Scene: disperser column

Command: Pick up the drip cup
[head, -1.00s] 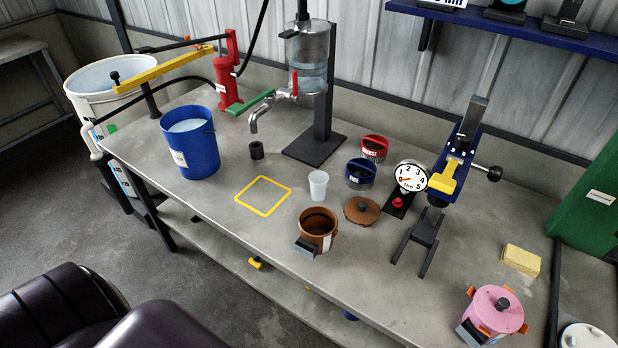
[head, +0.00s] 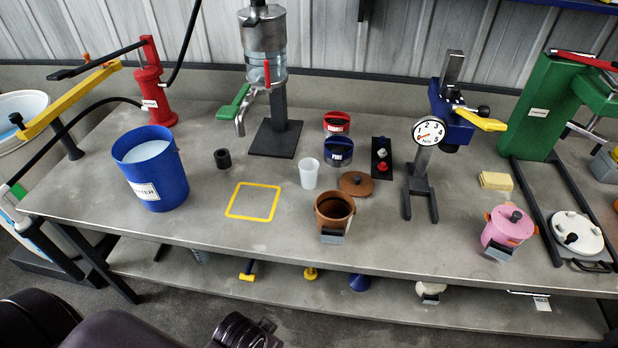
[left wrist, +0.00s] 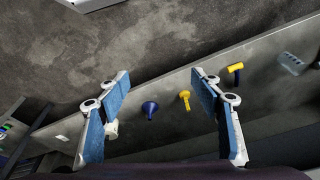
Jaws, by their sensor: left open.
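No cup in view carries a label naming it the drip cup. A small translucent white cup (head: 309,173) stands upright on the workbench, between the yellow square outline and the brown lid. A small black cylinder (head: 222,158) stands left of the tap, near its spout. My left gripper (left wrist: 163,95) is open and empty in the left wrist view. It faces the floor and lower shelf, away from both. In the head view only dark arm parts show at the bottom edge. My right gripper is not in view.
The workbench (head: 280,238) carries a blue bucket (head: 152,180), a tap tank (head: 262,50), a brown pot (head: 334,212), its lid (head: 356,184), a gauge stand (head: 430,131) and a pink pot (head: 507,228). The yellow square (head: 253,216) is empty. A blue funnel (left wrist: 149,108) lies on the lower shelf.

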